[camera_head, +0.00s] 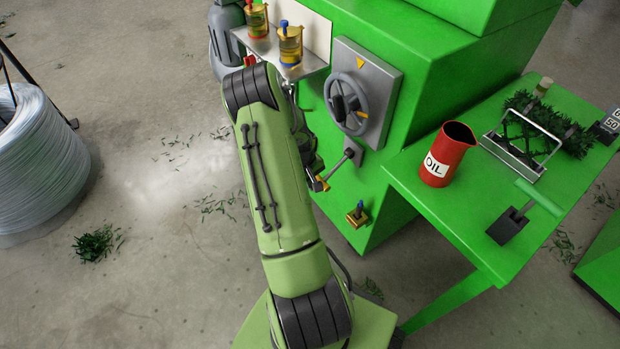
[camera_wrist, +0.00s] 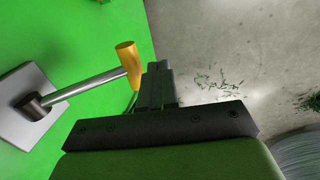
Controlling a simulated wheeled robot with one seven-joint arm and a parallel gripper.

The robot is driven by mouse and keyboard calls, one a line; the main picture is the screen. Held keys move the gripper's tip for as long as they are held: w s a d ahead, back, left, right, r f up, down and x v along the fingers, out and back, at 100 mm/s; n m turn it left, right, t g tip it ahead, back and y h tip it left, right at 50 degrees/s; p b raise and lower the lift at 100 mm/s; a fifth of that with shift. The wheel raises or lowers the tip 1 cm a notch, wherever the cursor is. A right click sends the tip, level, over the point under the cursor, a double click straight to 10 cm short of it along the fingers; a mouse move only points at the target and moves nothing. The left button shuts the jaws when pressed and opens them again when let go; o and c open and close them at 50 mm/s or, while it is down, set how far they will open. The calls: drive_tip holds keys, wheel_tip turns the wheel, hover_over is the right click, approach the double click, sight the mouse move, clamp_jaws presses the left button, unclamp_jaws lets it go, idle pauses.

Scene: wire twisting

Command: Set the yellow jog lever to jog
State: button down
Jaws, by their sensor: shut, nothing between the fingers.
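The jog lever is a grey rod with a yellow cylindrical grip (camera_wrist: 128,62), rising from a dark pivot on a grey square plate (camera_wrist: 18,112) in the wrist view. In the head view its yellow grip (camera_head: 324,184) sits at the lower left end of the rod, beside my arm, on the green machine's front. My gripper (camera_wrist: 158,68) is shut and empty, its fingertips just right of the yellow grip in the wrist view. I cannot tell if they touch it. In the head view my arm mostly hides the gripper. No jog marking is readable.
A grey handwheel (camera_head: 347,103) is above the lever, and a shelf with yellow oilers (camera_head: 290,45) is at upper left. A small brass valve (camera_head: 357,214) is below. A green bench (camera_head: 450,205) with a red oil can (camera_head: 447,155) is right.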

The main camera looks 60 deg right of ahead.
drive_tip(key=shift+s+d+f, duration=0.1)
drive_tip(key=shift+d+f, duration=0.05)
drive_tip(key=shift+f, duration=0.4)
drive_tip(key=shift+s+d+f, duration=0.1)
drive_tip(key=shift+d+f, duration=0.05)
drive_tip(key=shift+f, duration=0.35)
drive_tip(key=w+a+r+p, duration=0.2)
drive_tip(key=a+r, duration=0.1)
drive_tip(key=a, duration=0.2)
drive_tip(key=w+a+r+p, duration=0.2)
drive_tip(key=w+a+r, duration=0.1)
drive_tip(key=a, duration=0.3)
drive_tip(key=shift+w+r, duration=0.35)
